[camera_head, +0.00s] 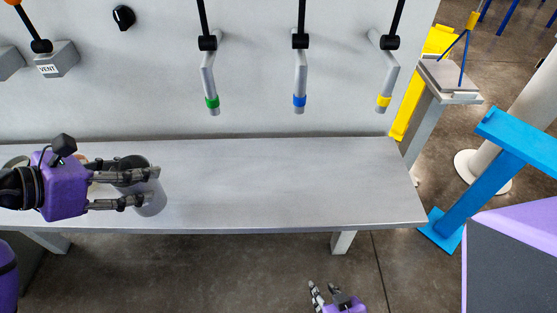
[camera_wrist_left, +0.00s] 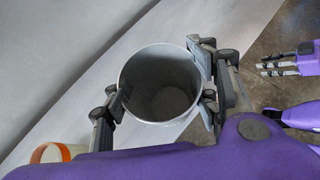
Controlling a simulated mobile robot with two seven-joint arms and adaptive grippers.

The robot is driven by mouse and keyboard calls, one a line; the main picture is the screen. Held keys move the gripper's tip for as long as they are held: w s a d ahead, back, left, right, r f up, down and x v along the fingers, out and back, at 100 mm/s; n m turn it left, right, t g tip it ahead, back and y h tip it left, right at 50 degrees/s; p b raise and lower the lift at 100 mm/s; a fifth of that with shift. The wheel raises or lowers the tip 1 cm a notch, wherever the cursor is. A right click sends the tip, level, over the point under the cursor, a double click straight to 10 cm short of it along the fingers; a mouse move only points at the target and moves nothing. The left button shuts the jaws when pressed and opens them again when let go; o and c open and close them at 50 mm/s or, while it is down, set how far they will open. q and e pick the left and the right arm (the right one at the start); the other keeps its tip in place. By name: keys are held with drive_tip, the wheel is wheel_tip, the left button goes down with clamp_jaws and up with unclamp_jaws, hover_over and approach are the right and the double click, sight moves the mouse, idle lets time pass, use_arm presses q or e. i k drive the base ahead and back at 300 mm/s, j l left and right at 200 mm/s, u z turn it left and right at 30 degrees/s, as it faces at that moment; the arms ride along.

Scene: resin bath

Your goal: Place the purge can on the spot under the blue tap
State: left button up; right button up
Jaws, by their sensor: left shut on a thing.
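The purge can (camera_head: 149,205) is a grey, open-topped cylinder at the left part of the bench, upright. In the left wrist view the purge can (camera_wrist_left: 160,110) shows an empty inside. My left gripper (camera_head: 150,187) is shut on it, with one finger on each side; the gripper also shows in the left wrist view (camera_wrist_left: 162,95). I cannot tell whether the can touches the bench. The blue-banded tap (camera_head: 299,100) hangs from the wall over the middle of the bench, to the right of the can. My right gripper (camera_head: 320,288) is below the bench's front edge, its fingers apart and empty.
A green-banded tap (camera_head: 212,101) and a yellow-banded tap (camera_head: 384,101) flank the blue one. The bench top (camera_head: 290,185) is clear right of the can. A white container with an orange rim (camera_wrist_left: 52,153) sits behind my left gripper. A blue stand (camera_head: 480,185) is right of the bench.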

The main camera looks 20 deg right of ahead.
sight(295, 169)
drive_tip(key=l+z, duration=0.15)
drive_tip(key=l, duration=0.25)
drive_tip(key=i+l+z, duration=0.1)
drive_tip(key=l, duration=0.3)
drive_tip(key=i+l, duration=0.1)
drive_tip(key=l, duration=0.2)
drive_tip(key=i+l, duration=0.1)
drive_tip(key=l, duration=0.15)
drive_tip(key=l+z, duration=0.1)
drive_tip(key=l, duration=0.2)
drive_tip(key=i, duration=0.1)
